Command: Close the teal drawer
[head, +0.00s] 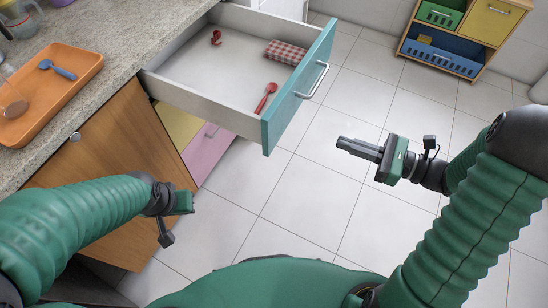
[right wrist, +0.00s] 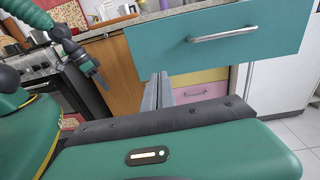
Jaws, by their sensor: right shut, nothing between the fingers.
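The teal drawer (head: 296,92) is pulled far out from under the counter, its front facing right with a silver bar handle (head: 314,80). Inside it lie a red checked cloth (head: 286,53), a red spoon (head: 265,98) and a small red item (head: 215,38). My right gripper (head: 340,143) is shut and empty, to the right of the drawer front and apart from it. In the right wrist view the teal front (right wrist: 215,45) with its handle (right wrist: 222,34) is ahead, above the fingers (right wrist: 158,92). My left gripper (head: 187,202) is low at the left, before the wooden cabinet; its fingers do not show clearly.
An orange tray (head: 85,83) with a blue utensil lies on the stone counter (head: 130,35). Yellow and pink drawers (head: 205,152) sit shut below the teal one. A shelf unit with bins (head: 443,53) stands at the back right. The tiled floor (head: 330,205) between is clear.

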